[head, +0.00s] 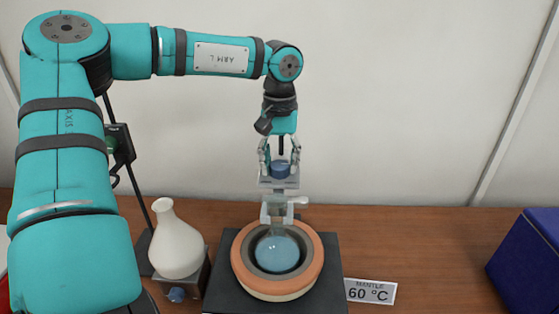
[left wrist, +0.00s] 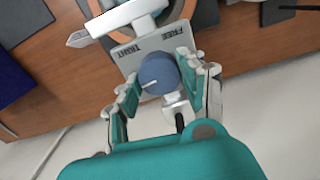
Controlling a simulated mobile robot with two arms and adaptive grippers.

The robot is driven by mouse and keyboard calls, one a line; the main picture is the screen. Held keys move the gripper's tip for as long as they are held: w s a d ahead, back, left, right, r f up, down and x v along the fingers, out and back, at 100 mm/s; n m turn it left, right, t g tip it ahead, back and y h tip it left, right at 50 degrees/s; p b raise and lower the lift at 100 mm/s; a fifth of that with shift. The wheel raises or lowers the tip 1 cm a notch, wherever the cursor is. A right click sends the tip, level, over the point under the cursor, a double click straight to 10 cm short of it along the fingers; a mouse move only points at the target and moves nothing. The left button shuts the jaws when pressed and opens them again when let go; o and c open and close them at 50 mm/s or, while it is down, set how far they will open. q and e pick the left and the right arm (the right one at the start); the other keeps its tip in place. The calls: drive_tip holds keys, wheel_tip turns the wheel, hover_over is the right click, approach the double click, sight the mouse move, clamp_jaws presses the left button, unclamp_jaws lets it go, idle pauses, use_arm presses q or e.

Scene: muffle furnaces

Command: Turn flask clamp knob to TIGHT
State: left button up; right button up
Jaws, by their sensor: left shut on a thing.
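The blue round clamp knob (head: 280,168) sits on a grey plate above the flask (head: 277,252), which rests in the heating mantle. In the left wrist view the knob (left wrist: 158,72) stands at the edge of the plate (left wrist: 140,48) marked FREE and TIGHT. A white line on the knob points to the lower left in that view, towards one finger and not straight at either word. My left gripper (head: 279,158) points down from above and is shut on the knob, with a finger on each side. My right gripper is not in view.
The orange-rimmed mantle (head: 312,262) stands on a dark base. A cream vase-shaped vessel (head: 177,245) stands to its left, beside a thin dark upright rod. A 60 °C sign (head: 370,291) and a blue box (head: 527,262) are to the right, with bare table between.

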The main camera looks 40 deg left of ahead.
sight(280, 164)
use_arm(q)
drive_tip(key=shift+m, duration=0.3)
drive_tip(key=o, duration=1.2)
wheel_tip(280, 164, up, 12)
idle(0.5)
